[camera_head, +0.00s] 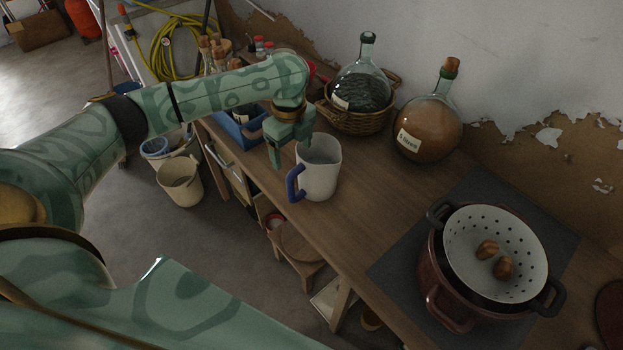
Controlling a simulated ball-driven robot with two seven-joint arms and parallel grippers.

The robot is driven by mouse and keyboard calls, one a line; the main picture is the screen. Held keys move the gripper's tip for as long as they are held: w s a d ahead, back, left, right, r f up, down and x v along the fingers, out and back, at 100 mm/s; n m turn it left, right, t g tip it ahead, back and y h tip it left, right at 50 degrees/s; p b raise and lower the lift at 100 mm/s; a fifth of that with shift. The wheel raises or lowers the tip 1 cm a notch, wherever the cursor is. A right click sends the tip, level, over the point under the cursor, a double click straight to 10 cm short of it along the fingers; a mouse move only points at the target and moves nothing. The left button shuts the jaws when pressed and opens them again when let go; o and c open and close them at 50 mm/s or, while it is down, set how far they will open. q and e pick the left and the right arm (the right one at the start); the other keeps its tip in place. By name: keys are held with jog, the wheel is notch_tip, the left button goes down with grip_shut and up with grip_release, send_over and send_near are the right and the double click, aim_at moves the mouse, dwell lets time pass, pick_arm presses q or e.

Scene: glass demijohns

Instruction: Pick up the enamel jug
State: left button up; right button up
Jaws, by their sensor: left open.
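The enamel jug (321,172) is white with a blue handle (295,183). It stands upright on the wooden worktop near its front edge, with the handle toward the left. My left gripper (287,160) is open, pointing down at the jug's left rim, above the handle. One finger hangs outside the jug on the left and the other is close to the rim. I cannot tell whether a finger touches the jug. My right gripper does not show.
A demijohn in a wicker basket (358,121) and a corked demijohn of brown liquid (428,130) stand behind the jug. A blue crate (236,131) is to its left. A pot with a white colander (461,226) is at the right. Bare worktop (386,208) lies between.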

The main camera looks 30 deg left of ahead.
aim_at(295, 169)
pick_arm(q)
notch_tip(295, 169, down, 2)
jog(key=shift+d+f, duration=0.1)
jog(key=shift+f, duration=0.05)
jog(key=f+b, duration=0.1)
jog(key=f, duration=0.1)
jog(key=f+b, duration=0.1)
jog(key=f, duration=0.2)
jog(key=shift+s+d+f, duration=0.1)
jog(key=shift+s+f, duration=0.1)
jog(key=shift+f, duration=0.05)
jog(key=shift+r, duration=0.1)
jog(key=c, duration=1.5)
jog(key=shift+w+r, duration=0.1)
grip_shut()
